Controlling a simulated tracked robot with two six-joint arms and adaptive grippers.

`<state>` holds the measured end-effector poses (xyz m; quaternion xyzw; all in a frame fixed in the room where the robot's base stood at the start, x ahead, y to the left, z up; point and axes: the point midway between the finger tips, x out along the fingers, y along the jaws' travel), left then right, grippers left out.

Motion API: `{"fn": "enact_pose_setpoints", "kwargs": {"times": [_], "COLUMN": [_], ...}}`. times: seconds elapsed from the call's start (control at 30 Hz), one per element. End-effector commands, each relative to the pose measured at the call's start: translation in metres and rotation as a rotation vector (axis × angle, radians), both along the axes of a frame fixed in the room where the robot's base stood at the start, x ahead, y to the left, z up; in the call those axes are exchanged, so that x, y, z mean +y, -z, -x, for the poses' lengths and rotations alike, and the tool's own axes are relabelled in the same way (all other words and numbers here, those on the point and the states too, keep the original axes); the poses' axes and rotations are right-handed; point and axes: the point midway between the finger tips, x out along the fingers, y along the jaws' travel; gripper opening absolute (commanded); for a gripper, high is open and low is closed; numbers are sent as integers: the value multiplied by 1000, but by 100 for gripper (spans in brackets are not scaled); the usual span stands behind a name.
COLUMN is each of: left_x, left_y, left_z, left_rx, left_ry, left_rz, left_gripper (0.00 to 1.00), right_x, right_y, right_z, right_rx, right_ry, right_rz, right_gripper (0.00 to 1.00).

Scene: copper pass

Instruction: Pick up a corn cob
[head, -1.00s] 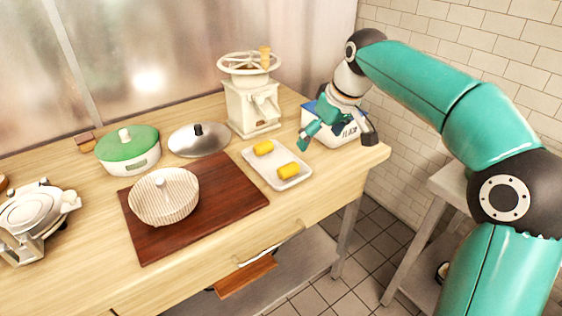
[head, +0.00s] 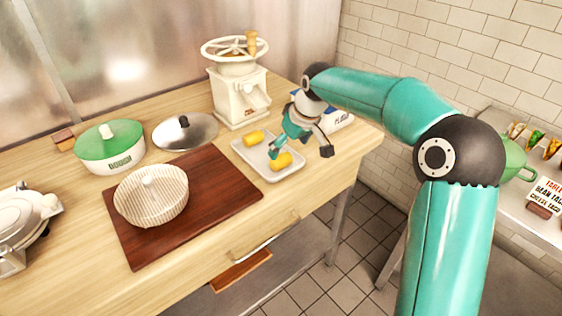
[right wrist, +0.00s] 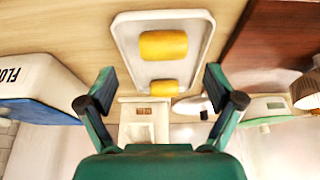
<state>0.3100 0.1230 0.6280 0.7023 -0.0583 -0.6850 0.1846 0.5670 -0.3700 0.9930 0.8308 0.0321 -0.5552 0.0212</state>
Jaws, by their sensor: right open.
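Two yellow corn cob pieces lie on a white tray (head: 242,153) near the right end of the wooden table. The far corn cob (head: 254,137) is at the back of the tray. The near corn cob (head: 281,161) is toward the front. My right gripper (head: 298,154) is open and empty, above the tray's right side, close to the near cob. In the right wrist view the near cob (right wrist: 163,45) and the far cob (right wrist: 164,87) both show beyond the open fingers (right wrist: 161,100). My left gripper is not in view.
A white grinder (head: 240,95) stands behind the tray. A blue and white flour box (head: 338,118) is just right of my gripper. A brown board (head: 212,187) with a ribbed round dish (head: 150,207) lies left. A metal lid (head: 190,132) and a green-lidded pot (head: 108,155) stand behind.

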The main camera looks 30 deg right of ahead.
Motion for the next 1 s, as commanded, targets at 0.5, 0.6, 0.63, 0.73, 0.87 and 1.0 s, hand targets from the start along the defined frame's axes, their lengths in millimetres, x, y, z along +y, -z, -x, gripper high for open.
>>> {"fn": "enact_pose_setpoints", "kwargs": {"times": [0.5,0.6,0.63,0.73,0.87,1.0], "left_x": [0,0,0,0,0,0], "left_y": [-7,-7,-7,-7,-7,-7], "left_z": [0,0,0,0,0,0], "left_rx": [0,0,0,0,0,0], "left_ry": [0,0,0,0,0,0], "left_rz": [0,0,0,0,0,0], "left_gripper": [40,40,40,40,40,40], "right_x": [6,6,6,6,6,6], "right_y": [48,49,49,49,49,48], "right_z": [-21,-21,-21,-21,-21,-21], "right_rx": [2,1,1,1,1,1], "right_ry": [1,1,1,1,0,0], "right_rz": [0,1,1,0,0,0], "right_gripper": [92,92,92,92,70,47]}}
